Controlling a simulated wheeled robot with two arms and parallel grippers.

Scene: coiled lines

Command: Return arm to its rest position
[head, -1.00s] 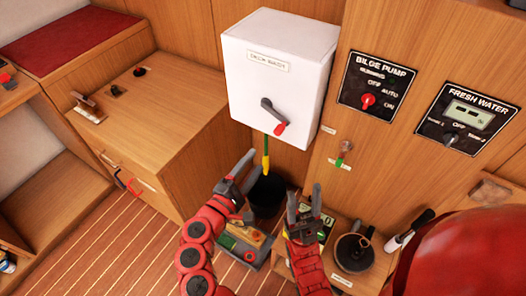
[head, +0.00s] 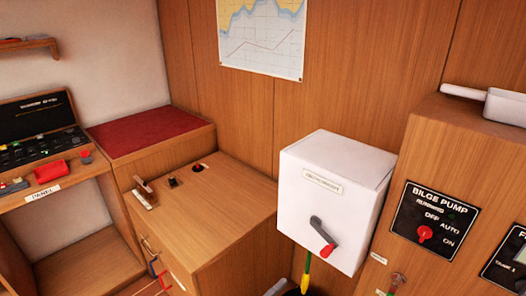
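In the head view, only a grey tip (head: 275,288) shows at the bottom edge. It looks like a fingertip of my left gripper, and the rest of that gripper is below the frame. It is just left of the green and yellow hanging piece (head: 305,280) under the white box, with a small gap between them. Whether the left gripper is open or shut is hidden. My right arm and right gripper are out of view.
The white box (head: 320,215) with a red-tipped lever (head: 322,232) is on the wall. A wooden cabinet (head: 225,215) stands left of it, with a red cushion (head: 150,132) behind. The bilge pump panel (head: 432,222) is at right. A chart (head: 262,35) hangs above.

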